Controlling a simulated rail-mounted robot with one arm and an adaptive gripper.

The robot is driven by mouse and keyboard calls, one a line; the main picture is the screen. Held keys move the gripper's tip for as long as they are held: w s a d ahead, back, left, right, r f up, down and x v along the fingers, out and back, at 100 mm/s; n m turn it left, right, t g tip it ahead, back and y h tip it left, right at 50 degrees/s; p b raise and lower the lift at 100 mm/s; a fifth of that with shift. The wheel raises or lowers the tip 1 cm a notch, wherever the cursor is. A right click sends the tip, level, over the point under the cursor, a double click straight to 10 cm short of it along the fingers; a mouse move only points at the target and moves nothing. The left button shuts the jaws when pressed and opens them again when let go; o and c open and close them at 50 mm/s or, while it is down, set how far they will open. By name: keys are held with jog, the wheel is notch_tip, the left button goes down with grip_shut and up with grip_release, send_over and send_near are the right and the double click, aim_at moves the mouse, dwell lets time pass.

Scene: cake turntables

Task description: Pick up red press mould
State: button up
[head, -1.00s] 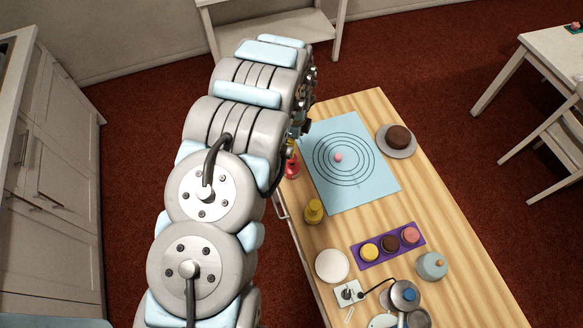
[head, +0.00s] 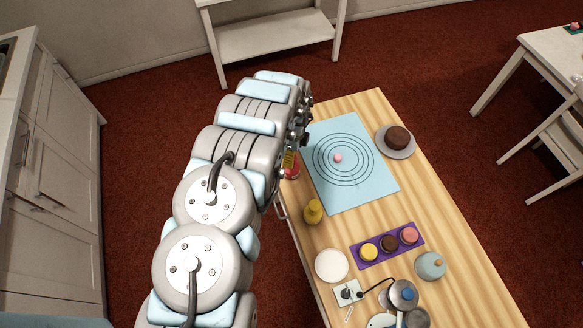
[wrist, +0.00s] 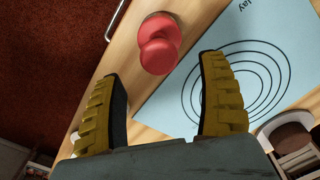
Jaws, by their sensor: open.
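The red press mould (head: 292,171) stands near the left edge of the wooden table, beside the blue mat, partly hidden by my arm in the head view. In the wrist view the red press mould (wrist: 160,43) is whole, with a round knob over a wider base. My gripper (wrist: 162,95) is open and empty, its two yellow-padded fingers apart. The mould lies beyond the fingertips, in line with the gap between them, and I see no contact. In the head view my gripper is mostly hidden behind my arm.
The blue mat (head: 376,190) with printed rings holds a small pink piece (head: 338,158). A yellow mould (head: 313,211) stands nearer on the table's left edge. A purple tray (head: 384,252) of cakes, a white disc (head: 332,265) and a plate with a brown cake (head: 398,139) are also there.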

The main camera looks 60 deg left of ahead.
jog(key=shift+a+f, duration=0.15)
jog(key=shift+f, duration=0.35)
jog(key=shift+s+f, duration=0.2)
jog(key=shift+f, duration=0.45)
jog(key=shift+a+f+p, duration=0.1)
jog(key=shift+f+p, duration=0.3)
jog(key=shift+f, duration=0.65)
grip_shut()
